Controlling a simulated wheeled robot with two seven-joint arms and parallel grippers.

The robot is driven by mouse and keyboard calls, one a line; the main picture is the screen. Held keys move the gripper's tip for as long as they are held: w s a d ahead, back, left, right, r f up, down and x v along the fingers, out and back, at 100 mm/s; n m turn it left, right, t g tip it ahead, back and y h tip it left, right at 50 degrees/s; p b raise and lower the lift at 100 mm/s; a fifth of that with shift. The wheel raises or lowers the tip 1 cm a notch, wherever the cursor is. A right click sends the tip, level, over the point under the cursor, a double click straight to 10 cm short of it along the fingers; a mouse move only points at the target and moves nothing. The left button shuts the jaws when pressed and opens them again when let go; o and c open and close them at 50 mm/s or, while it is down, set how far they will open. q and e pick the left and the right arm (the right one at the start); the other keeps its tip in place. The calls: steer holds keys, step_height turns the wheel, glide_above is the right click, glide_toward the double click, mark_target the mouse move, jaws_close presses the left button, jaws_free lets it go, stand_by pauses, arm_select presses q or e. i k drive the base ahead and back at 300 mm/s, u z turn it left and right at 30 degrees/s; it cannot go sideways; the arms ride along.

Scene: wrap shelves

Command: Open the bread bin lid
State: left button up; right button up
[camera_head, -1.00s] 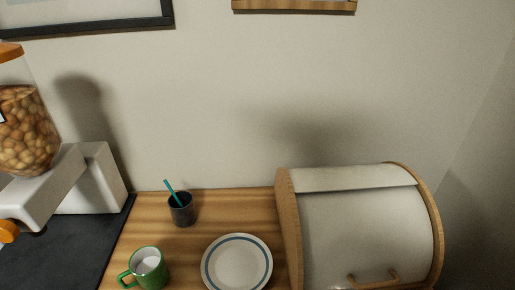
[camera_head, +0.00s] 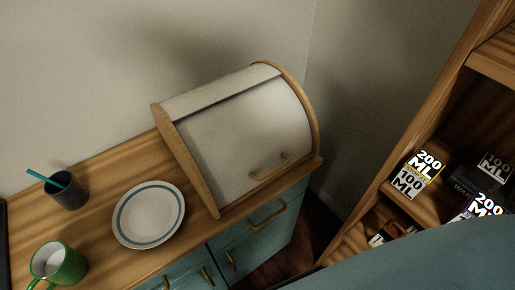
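The bread bin (camera_head: 185,158) stands on the right end of the wooden counter, with wooden side panels and a white curved lid (camera_head: 245,130). The lid is down and shut. A wooden handle (camera_head: 270,168) sits low on the lid's front. Neither of my grippers shows in the head view, so I cannot see where they are relative to the bin.
A white plate with a blue ring (camera_head: 148,214), a green mug (camera_head: 58,266) and a dark cup (camera_head: 66,190) stand left of the bin. Teal drawers (camera_head: 262,228) are below. A wooden shelf (camera_head: 425,125) with boxes (camera_head: 416,175) is on the right. A teal surface fills the bottom right.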

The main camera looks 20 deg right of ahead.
mark_target(237, 143)
steer(key=u, duration=1.3)
steer(key=k, duration=0.8)
steer(key=z, duration=1.45)
steer(key=i, duration=0.5)
